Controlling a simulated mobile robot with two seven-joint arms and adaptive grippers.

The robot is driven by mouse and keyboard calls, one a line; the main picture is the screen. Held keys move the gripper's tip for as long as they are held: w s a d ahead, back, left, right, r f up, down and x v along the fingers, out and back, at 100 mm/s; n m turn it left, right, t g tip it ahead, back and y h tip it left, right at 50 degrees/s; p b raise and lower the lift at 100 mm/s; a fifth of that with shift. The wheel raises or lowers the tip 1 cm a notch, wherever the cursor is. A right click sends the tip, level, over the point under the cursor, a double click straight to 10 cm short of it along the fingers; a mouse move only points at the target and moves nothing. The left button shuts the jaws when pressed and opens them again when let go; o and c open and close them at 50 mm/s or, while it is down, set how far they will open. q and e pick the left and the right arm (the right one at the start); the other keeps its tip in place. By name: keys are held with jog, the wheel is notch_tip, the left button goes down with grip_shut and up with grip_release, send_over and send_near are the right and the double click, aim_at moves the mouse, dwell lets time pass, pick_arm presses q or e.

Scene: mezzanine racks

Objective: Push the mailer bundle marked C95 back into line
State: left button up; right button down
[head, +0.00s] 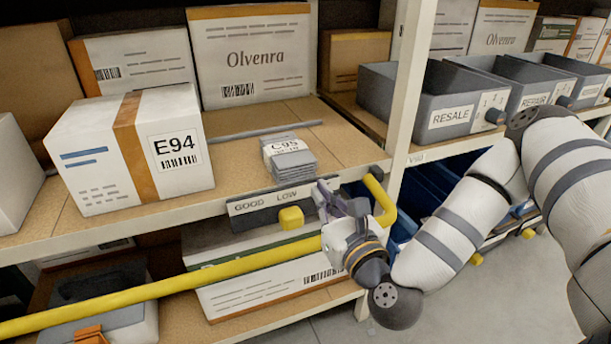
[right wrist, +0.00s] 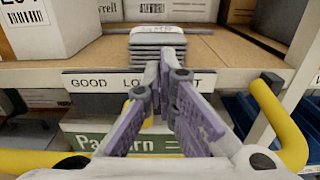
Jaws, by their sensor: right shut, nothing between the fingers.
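The mailer bundle marked C95 (head: 290,165) is a stack of grey mailers with a white label band. It lies at the front of the upper shelf board, close to its edge. In the right wrist view the bundle (right wrist: 158,40) is straight ahead, above the fingertips. My right gripper (head: 322,188) is shut and empty, just in front of the shelf edge near the bundle. In the right wrist view its purple fingers (right wrist: 168,62) overlap the bundle's lower front; I cannot tell if they touch. My left gripper is not in view.
A grey strip (head: 265,130) lies behind the bundle. The box marked E94 (head: 110,165) stands to its left, and an Olvenra box (head: 255,60) behind. A yellow rail (head: 170,287) runs before the shelf, bending up at right. A white post (head: 408,85) and grey bins (head: 435,118) are to the right.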

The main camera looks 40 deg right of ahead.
send_near(292, 152)
jog(key=shift+w+d+f, duration=0.2)
jog(key=shift+w+f, duration=0.15)
jog(key=shift+w, duration=0.3)
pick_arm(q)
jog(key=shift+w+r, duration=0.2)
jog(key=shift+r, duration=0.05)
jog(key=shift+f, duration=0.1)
pick_arm(e)
jog(key=shift+w, duration=0.1)
jog(key=b+x, duration=0.1)
jog(key=x, duration=0.1)
jog(key=b+x, duration=0.1)
jog(key=x, duration=0.2)
jog(key=b+x, duration=0.1)
jog(key=x, duration=0.1)
jog(key=shift+w+f+b, duration=0.3)
jog(key=shift+w+f, duration=0.05)
jog(key=shift+w, duration=0.05)
jog(key=shift+w+d+r, duration=0.15)
jog(key=shift+w+r, duration=0.15)
jog(key=shift+w, duration=0.05)
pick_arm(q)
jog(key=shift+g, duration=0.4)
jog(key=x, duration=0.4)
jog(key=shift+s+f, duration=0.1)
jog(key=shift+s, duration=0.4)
pick_arm(e)
jog(key=shift+r, duration=0.1)
